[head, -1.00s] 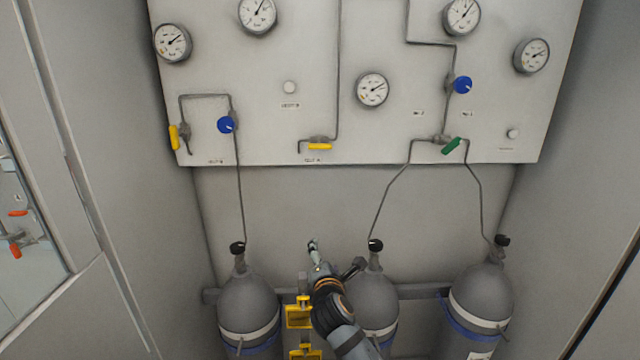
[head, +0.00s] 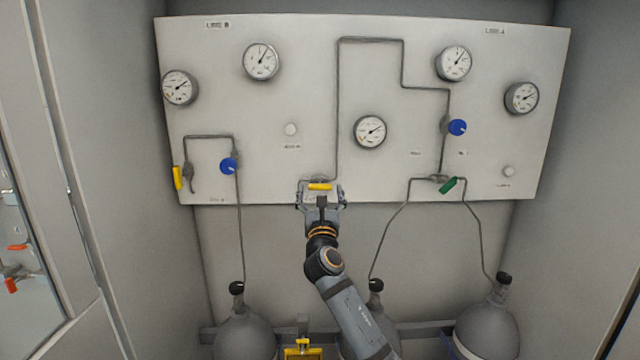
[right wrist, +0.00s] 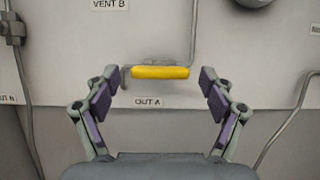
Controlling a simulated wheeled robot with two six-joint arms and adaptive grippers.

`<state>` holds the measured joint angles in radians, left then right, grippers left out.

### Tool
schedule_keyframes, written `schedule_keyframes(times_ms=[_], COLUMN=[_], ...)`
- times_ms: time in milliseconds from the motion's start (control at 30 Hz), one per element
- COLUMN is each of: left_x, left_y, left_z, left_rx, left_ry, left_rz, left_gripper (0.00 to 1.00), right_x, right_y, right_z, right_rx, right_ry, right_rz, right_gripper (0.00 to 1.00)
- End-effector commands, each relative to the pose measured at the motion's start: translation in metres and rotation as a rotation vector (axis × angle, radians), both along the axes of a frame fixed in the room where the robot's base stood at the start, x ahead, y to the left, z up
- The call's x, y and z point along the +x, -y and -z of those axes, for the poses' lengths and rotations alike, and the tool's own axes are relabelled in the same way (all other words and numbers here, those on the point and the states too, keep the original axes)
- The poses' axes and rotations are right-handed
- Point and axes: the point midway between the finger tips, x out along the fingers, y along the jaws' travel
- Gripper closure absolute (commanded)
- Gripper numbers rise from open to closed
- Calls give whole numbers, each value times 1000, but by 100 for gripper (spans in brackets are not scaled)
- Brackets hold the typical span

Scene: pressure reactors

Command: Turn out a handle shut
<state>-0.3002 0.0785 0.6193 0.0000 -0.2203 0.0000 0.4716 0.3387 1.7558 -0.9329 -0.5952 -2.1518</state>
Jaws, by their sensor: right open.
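The out A handle (head: 320,187) is a yellow lever lying horizontally at the lower middle of the white panel. In the right wrist view the yellow handle (right wrist: 160,72) sits above the label "OUT A". My right gripper (head: 320,193) is open in front of it. In the right wrist view the two fingers of my right gripper (right wrist: 158,88) stand wide apart, one on each side of the handle, with clear gaps. I cannot tell how far the fingertips are from the panel. My left gripper is not in view.
The panel (head: 270,110) carries several gauges, two blue knobs, a green handle (head: 449,185) at right and another yellow handle (head: 177,178) at left. Thin pipes run down to grey cylinders (head: 246,338) below. Cabinet walls close in on both sides.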

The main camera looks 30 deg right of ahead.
Motion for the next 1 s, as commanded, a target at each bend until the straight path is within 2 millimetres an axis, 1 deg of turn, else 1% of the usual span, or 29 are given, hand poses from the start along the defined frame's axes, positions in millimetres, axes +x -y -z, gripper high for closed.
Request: schedule_keyframes(times_ms=[33, 100, 200, 467, 867, 1000], left_x=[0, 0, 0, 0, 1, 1], left_y=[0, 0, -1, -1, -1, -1], left_z=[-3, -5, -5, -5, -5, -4], left_rx=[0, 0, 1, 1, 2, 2], left_ry=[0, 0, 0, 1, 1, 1], left_rz=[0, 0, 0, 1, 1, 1], left_gripper=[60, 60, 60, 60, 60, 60], right_x=[6, 12, 16, 17, 17, 17], right_y=[4, 7, 10, 11, 10, 10], right_z=[-5, -7, -8, -8, -7, -7], right_rx=[-1, 0, 0, 0, 1, 5], right_ry=[1, 1, 0, 0, -1, 2], right_rz=[1, 1, 0, -1, -1, -1], right_gripper=[17, 17, 17, 17, 71, 72])
